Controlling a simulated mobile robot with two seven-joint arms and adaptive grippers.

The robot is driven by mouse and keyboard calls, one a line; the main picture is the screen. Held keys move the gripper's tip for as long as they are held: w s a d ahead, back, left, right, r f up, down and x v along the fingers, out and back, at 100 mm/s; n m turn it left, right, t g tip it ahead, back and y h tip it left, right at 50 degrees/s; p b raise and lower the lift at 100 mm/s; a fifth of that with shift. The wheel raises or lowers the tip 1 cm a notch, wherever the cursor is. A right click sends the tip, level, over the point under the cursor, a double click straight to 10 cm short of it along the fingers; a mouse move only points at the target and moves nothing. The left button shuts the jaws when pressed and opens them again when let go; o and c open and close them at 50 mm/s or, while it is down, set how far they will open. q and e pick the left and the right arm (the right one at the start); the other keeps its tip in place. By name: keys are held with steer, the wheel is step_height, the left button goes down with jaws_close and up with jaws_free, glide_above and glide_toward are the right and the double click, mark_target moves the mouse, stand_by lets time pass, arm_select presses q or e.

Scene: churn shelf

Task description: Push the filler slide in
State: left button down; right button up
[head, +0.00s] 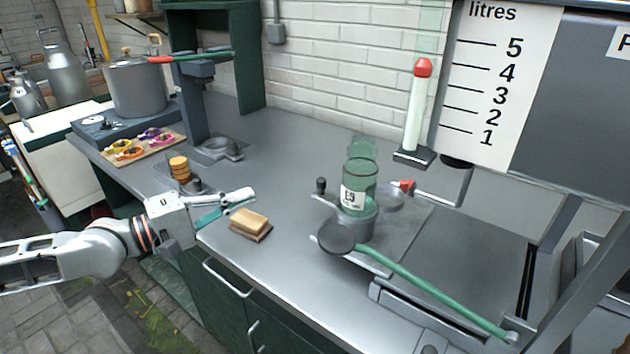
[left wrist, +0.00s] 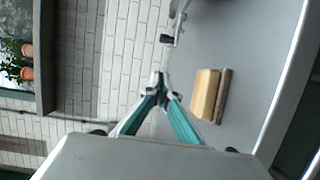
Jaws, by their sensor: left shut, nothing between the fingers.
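The filler's grey bed (head: 412,225) is on the right of the counter. A green glass jar (head: 358,182) marked E9 stands upright in a grey cup on it. A small dark knob (head: 320,186) on a grey part sticks out left of the jar; a dark knob also shows in the left wrist view (left wrist: 167,38). I cannot tell exactly which part is the slide. My left gripper (head: 250,196) is shut and empty above the counter, left of the knob and apart from it. Its fingertips meet in the left wrist view (left wrist: 160,82). My right gripper is out of view.
A sponge-like block (head: 251,224) lies near the counter's front edge, below my left gripper. A long green lever (head: 430,287) with a dark round end crosses in front of the jar. A red-topped gauge tube (head: 417,108) stands behind. The counter between gripper and knob looks clear.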

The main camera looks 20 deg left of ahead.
arm_select(q)
steer(key=shift+w+d+r, duration=0.1)
steer(key=shift+w, duration=0.1)
steer(key=shift+w+d, duration=0.5)
steer(key=shift+w, duration=0.05)
steer(key=p+x, duration=0.1)
steer(key=x, duration=0.6)
steer(key=shift+w+d, duration=0.2)
steer(key=shift+w, duration=0.05)
steer(key=shift+w+d+p, duration=0.2)
steer(key=shift+d+p, duration=0.2)
steer(key=shift+d, duration=1.25)
steer(key=shift+w+d, duration=0.1)
steer(key=shift+d, duration=0.25)
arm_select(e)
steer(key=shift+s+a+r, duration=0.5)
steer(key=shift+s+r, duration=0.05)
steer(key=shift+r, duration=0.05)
